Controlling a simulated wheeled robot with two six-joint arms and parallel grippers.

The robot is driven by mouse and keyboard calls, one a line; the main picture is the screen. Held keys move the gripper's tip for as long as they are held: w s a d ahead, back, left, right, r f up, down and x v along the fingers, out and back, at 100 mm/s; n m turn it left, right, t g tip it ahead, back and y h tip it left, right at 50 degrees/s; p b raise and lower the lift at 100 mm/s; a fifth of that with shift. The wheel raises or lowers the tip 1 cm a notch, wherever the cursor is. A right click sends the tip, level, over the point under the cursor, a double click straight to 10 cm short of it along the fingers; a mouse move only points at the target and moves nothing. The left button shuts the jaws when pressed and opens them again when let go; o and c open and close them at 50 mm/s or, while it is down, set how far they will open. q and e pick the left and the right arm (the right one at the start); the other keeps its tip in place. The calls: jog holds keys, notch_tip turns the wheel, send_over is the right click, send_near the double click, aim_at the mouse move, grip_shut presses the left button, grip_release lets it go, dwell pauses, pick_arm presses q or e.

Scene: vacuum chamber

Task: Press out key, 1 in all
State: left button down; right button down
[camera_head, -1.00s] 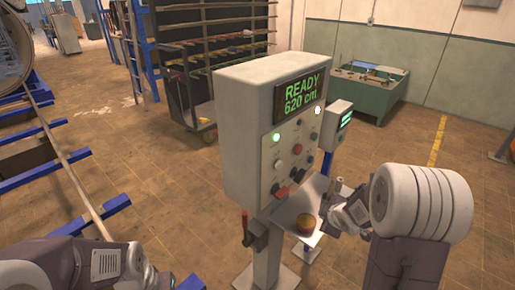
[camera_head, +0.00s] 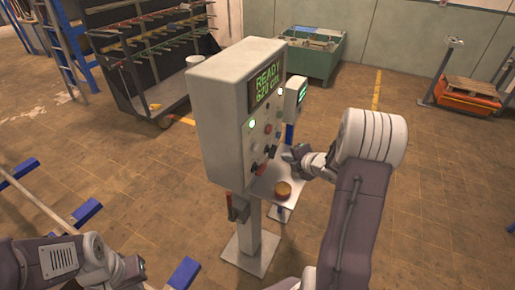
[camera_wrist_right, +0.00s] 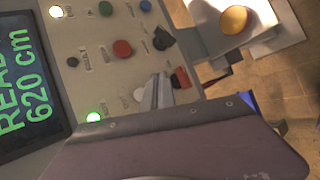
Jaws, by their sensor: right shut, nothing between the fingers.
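The grey control box (camera_head: 215,125) stands on a post, its screen (camera_head: 266,80) reading "READY 620 cm". Its sloping face carries several buttons and switches, including a red button (camera_wrist_right: 122,48), a green button (camera_wrist_right: 106,8), a blue button (camera_wrist_right: 145,5) and a black knob (camera_wrist_right: 163,40). The small labels are unreadable, so I cannot tell which is the out key. My right gripper (camera_head: 290,154) is shut and empty, close to the lower panel. In the wrist view its fingers (camera_wrist_right: 158,88) overlap the panel between a pale button (camera_wrist_right: 140,95) and a red switch (camera_wrist_right: 181,78); contact is unclear. My left arm's end (camera_head: 133,268) is at lower left, jaws unclear.
A smaller screen box (camera_head: 296,92) stands behind.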

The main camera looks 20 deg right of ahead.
aim_at(256, 147)
jog(key=w+a+b, duration=0.1)
jog(key=w+a, duration=0.4)
jog(key=shift+w, duration=0.35)
jog(key=shift+d, duration=0.1)
dwell(0.4)
dwell(1.3)
jog(key=shift+w+a+b, duration=0.3)
jog(key=shift+w+a, duration=0.05)
